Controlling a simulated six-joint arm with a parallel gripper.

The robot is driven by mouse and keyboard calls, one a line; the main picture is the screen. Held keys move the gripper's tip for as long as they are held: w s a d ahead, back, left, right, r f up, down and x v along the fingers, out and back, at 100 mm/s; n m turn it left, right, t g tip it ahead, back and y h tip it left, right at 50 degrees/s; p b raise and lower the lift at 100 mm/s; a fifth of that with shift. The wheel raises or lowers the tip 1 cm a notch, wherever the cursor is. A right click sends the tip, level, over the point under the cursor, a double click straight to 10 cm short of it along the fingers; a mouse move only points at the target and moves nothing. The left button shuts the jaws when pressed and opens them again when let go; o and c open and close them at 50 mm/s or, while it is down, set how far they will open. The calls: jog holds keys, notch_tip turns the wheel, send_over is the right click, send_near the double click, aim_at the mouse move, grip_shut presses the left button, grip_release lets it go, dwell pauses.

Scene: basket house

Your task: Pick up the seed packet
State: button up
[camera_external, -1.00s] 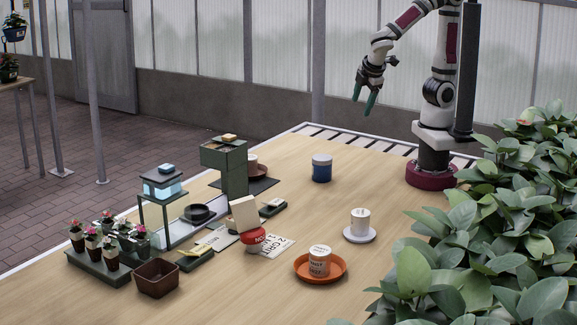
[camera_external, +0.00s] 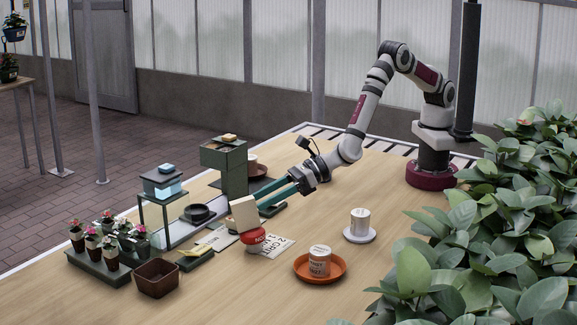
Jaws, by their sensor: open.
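A plain cream, flat, upright piece (camera_external: 244,214) leans behind a round red item (camera_external: 253,240) near the middle of the table; it may be the seed packet, but its face carries no readable print. A flat white printed sheet (camera_external: 279,247) lies partly under the red item, and a pale card (camera_external: 217,238) lies to the left; either could also be a packet. My gripper (camera_external: 268,202) is open, with its green fingers pointing left and down, close to the right of the cream piece. Contact cannot be told. Nothing is visibly held.
A dark green block tower (camera_external: 224,168) and a small stand (camera_external: 161,206) rise behind and left. Flower pots (camera_external: 109,243) and a brown box (camera_external: 157,277) stand at left. An orange saucer (camera_external: 339,276) with a can and a white cup (camera_external: 360,222) stand right. Front table is clear.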

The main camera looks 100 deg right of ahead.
aim_at(245, 207)
jog(key=x, duration=0.5)
jog(key=shift+w, duration=0.2)
grip_shut()
